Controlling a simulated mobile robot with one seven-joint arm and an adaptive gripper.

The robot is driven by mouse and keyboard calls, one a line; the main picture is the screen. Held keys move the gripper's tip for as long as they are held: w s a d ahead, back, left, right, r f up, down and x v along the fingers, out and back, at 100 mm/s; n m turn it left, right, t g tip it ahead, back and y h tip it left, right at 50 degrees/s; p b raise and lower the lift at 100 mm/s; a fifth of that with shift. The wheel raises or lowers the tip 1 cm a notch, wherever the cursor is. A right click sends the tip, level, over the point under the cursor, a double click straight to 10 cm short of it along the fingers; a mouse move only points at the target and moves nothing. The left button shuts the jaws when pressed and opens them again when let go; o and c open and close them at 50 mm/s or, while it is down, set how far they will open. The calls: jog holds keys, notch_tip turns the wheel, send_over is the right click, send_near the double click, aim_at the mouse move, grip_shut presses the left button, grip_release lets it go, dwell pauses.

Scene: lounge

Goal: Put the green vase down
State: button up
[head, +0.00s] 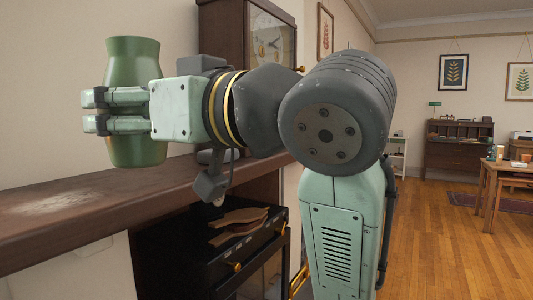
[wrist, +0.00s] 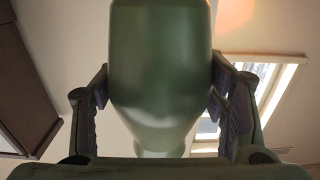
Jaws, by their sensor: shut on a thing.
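The green vase (head: 134,58) is at the left in the head view, upright, above or at the dark wooden shelf (head: 60,212). My gripper (head: 98,111) is shut on the vase around its middle, with the fingers reaching in from the right. In the wrist view the vase (wrist: 160,75) fills the centre, with a finger pressed on each side of it. The vase's base shows just above the shelf's back part in the head view. I cannot tell whether it touches the shelf.
A wall clock in a dark case (head: 268,42) stands behind my arm. A black cabinet (head: 200,262) with a brown item on top (head: 238,226) sits below the shelf. Desks stand far right on open wooden floor.

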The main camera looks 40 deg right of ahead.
jog(key=shift+w+d, duration=0.2)
jog(key=shift+d, duration=0.05)
jog(key=shift+w+d+r, duration=0.1)
jog(key=shift+w+d, duration=0.15)
jog(key=shift+w, duration=0.15)
jog(key=shift+w+d+f+p, duration=0.55)
jog(key=shift+w+d+f, duration=0.45)
jog(key=shift+w, duration=1.25)
jog(key=shift+w+d+f+p, duration=0.65)
jog(key=shift+w+d, duration=0.6)
jog(key=shift+w, duration=0.95)
jog(key=shift+w+d+f+p, duration=0.45)
jog(key=shift+w+d+f, duration=0.55)
jog(key=shift+w, duration=1.25)
jog(key=shift+d+r, duration=0.1)
jog(key=o, duration=1.5)
jog(key=shift+f, duration=0.2)
jog(key=shift+o, duration=0.2)
jog(key=shift+r, duration=0.1)
